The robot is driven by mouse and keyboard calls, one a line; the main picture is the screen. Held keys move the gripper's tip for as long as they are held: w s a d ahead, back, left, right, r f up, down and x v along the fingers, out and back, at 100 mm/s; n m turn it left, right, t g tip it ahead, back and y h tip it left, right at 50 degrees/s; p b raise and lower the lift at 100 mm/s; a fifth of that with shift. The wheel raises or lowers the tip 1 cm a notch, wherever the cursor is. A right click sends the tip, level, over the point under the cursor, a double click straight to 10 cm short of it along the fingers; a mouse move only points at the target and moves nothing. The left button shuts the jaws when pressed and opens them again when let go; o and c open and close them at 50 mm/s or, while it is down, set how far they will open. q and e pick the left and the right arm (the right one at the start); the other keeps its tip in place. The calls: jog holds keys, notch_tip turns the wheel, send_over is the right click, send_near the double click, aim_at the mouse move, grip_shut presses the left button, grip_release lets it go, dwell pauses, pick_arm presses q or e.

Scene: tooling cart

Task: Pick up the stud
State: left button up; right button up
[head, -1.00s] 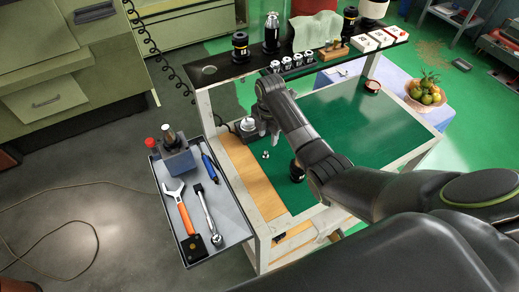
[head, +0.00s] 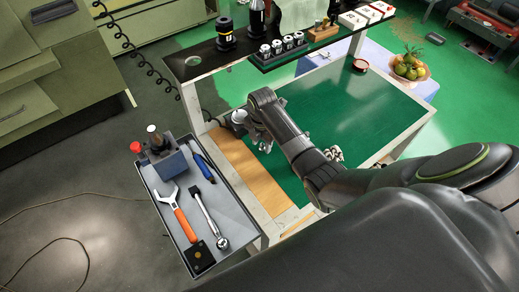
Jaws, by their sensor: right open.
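My right arm reaches in from the right, over the green work surface (head: 372,110) of the cart. My right gripper (head: 264,143) is open, pointing down near the left edge of the green surface, beside the wooden strip. The stud, a small silver piece seen standing there in the earlier head view, cannot be told apart from the gripper fingers now. The fingers are at about its place; I cannot tell whether they touch it. My left gripper is not in view.
A round metal cup (head: 238,117) stands just left of the gripper. The raised black shelf (head: 193,62) with holders and sockets runs behind. A grey side tray (head: 232,208) holds a wrench (head: 181,215), ratchet and pliers.

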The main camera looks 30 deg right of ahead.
jog(key=shift+d, duration=0.1)
jog(key=c, duration=0.5)
grip_shut()
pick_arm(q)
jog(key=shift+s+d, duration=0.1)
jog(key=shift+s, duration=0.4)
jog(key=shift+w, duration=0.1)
